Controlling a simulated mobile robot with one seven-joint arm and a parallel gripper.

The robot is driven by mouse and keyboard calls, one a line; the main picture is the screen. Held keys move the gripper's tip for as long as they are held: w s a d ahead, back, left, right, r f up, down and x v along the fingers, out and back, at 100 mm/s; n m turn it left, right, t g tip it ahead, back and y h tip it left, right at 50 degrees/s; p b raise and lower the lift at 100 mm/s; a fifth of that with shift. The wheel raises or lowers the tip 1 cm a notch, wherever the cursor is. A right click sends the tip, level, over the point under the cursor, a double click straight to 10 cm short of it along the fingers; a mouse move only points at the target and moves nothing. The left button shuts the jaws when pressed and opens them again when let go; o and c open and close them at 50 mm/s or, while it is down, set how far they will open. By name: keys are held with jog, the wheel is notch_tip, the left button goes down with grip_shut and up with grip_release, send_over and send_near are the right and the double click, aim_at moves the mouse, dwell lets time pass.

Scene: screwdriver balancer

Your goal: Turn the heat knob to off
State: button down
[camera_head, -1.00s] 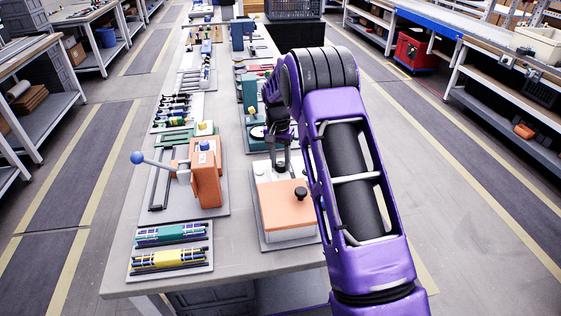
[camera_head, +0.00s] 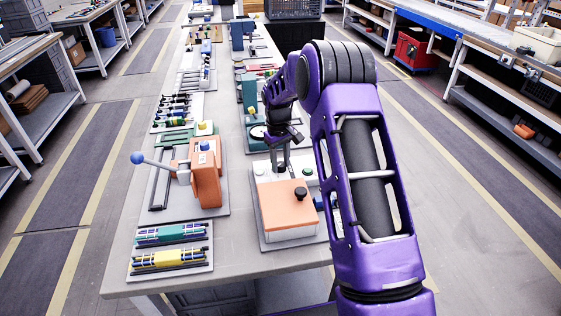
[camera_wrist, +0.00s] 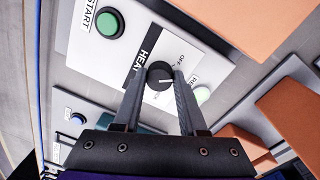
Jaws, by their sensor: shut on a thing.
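The heat knob (camera_wrist: 159,75) is a small round black knob in the wrist view, with a pale pointer line that lies toward the right finger. It sits on a white plate beside a black HEAT label (camera_wrist: 140,62); a small OFF mark (camera_wrist: 182,61) is printed to its upper right. My gripper (camera_wrist: 158,78) has one finger on each side of the knob and is shut on it. In the head view my gripper (camera_head: 281,165) reaches down at the back of the white and orange machine (camera_head: 288,212); the heat knob cannot be made out there.
A black round handle (camera_head: 300,193) stands on the orange top. An orange lever press (camera_head: 206,178) stands to the left.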

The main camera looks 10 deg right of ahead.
aim_at(280, 166)
jog(key=n, duration=0.5)
dwell(0.6)
jog(key=shift+c, duration=2.3)
grip_release()
jog(key=shift+r, duration=0.1)
notch_tip(280, 166, up, 17)
jog(key=p, duration=0.1)
jog(key=shift+s+a, duration=0.25)
jog(key=shift+s, duration=0.1)
jog(key=shift+r, duration=0.1)
